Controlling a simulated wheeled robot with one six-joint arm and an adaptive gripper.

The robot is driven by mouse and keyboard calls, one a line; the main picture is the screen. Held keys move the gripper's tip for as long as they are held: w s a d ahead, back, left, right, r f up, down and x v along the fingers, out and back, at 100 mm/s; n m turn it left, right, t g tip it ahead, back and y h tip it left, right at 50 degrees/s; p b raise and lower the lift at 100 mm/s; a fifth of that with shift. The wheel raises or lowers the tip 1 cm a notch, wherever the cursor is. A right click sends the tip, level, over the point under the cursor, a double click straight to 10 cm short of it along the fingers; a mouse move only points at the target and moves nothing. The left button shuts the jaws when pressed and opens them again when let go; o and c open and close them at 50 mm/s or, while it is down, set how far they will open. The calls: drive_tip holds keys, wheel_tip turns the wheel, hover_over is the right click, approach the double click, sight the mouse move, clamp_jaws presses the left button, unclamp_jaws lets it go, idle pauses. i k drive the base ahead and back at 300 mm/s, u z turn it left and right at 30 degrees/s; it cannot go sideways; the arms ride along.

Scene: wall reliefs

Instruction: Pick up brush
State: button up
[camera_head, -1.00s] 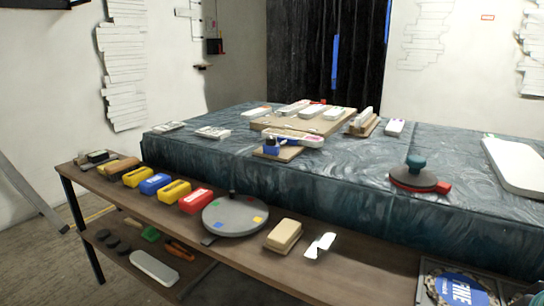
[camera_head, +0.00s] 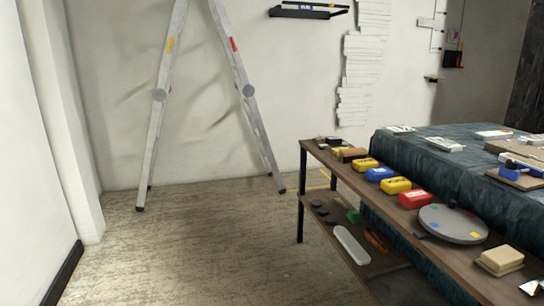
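I cannot make out a brush for certain. At the far left end of the wooden bench (camera_head: 375,196) lie small dark and tan items (camera_head: 347,152), too small to tell apart. On its lower shelf lies a small green thing (camera_head: 354,216), with an orange-handled item (camera_head: 376,241) beside it. My gripper is not in view.
Yellow, blue and red blocks and a grey round disc (camera_head: 453,223) line the bench top. A dark covered table (camera_head: 445,172) stands behind it. A ladder (camera_head: 248,92) stands at the wall. The floor (camera_head: 215,255) left of the bench is clear.

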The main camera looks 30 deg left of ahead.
sight(347, 155)
drive_tip(key=u, duration=1.9)
drive_tip(key=k, duration=1.45)
drive_tip(key=z, duration=0.85)
drive_tip(key=i, duration=1.15)
drive_tip(key=u, duration=1.05)
drive_tip(key=i, duration=1.4)
drive_tip(key=u, duration=0.4)
